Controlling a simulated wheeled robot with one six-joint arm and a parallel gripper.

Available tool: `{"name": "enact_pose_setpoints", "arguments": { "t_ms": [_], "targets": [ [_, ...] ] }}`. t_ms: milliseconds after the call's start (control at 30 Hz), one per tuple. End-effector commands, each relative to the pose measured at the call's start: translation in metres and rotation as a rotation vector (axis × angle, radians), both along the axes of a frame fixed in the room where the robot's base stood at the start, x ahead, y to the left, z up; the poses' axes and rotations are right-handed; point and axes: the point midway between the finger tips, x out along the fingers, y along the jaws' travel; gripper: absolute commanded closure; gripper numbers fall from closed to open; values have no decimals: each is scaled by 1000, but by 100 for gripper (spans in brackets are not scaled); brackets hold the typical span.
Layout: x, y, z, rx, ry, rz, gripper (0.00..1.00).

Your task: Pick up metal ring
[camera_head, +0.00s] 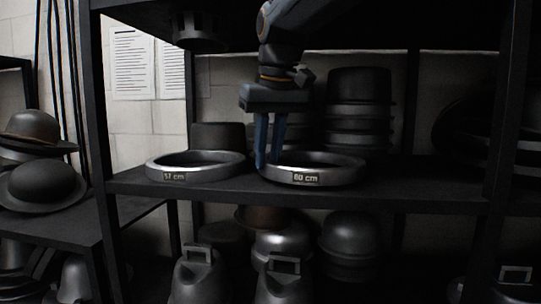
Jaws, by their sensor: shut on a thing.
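Two grey metal rings lie flat on the dark shelf (425,187). The left ring (208,174) has a label reading "57 cm". The right ring (333,179) has a label reading "60 cm". My gripper (267,161) comes down from above with its blue fingers at the left edge of the 60 cm ring. One finger is outside the ring's wall and the other is at its inner side, so the gripper is shut on that wall. The ring looks level and at shelf height; I cannot tell whether it touches the shelf.
A dark stacked block (358,110) stands behind the 60 cm ring, and a lower dark form (218,136) stands behind the 57 cm ring. A shelf post (97,100) is at left. Hats (40,186) sit on the left shelf. The shelf's right part is clear.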

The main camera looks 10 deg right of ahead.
Motion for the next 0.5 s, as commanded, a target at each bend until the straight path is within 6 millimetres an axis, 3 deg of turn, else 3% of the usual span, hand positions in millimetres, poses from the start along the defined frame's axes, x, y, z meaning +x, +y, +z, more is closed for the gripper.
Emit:
{"name": "enact_pose_setpoints", "arguments": {
  "t_ms": [300, 500],
  "targets": [
    [0, 0, 30, -1, -1, 0, 100],
    [-44, 15, 26, 0, -4, 4, 100]
  ]
}}
